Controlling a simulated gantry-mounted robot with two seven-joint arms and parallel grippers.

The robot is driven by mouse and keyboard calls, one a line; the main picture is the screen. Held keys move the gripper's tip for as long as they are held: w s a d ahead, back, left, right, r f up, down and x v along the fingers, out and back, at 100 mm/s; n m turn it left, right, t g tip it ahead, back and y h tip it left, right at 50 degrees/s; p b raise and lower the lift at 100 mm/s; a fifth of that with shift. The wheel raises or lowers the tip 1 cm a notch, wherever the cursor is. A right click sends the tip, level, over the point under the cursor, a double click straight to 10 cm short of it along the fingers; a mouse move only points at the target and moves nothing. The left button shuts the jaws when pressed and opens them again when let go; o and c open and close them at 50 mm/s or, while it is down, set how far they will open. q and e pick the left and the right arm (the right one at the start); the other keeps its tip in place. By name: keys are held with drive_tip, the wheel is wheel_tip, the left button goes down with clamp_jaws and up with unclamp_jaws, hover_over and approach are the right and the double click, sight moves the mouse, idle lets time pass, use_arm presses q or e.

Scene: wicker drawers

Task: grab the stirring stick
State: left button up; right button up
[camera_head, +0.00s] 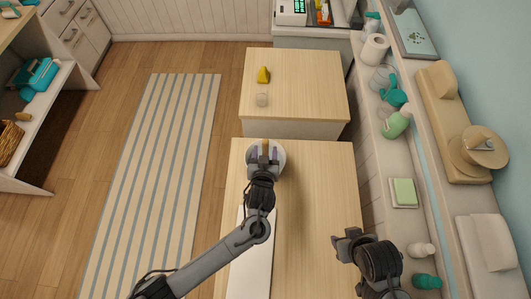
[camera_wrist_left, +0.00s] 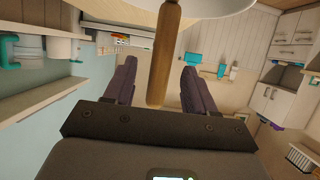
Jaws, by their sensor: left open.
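The wooden stirring stick (camera_wrist_left: 164,50) shows in the left wrist view as a brown rod coming down from a white round dish (camera_wrist_left: 215,8). Its end lies between the two dark purple fingers of my left gripper (camera_wrist_left: 158,88), with a gap on each side. In the head view my left gripper (camera_head: 265,153) is over the near wooden table, in front of the white dish (camera_head: 281,160). A small brown tip of the stick (camera_head: 265,144) shows between the fingers. My right gripper (camera_head: 343,246) is at the table's right side, and its finger gap is unclear.
The near wooden table (camera_head: 325,190) is mostly bare, with a pale panel (camera_head: 252,270) at its left. A second table (camera_head: 310,80) beyond holds a yellow object (camera_head: 263,75) and a glass (camera_head: 262,99). A cluttered ledge with a green bottle (camera_head: 396,125) runs along the right.

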use_arm(q)
drive_tip(key=x, duration=0.5)
drive_tip(key=shift+f, duration=0.1)
drive_tip(key=shift+s, duration=0.1)
clamp_jaws()
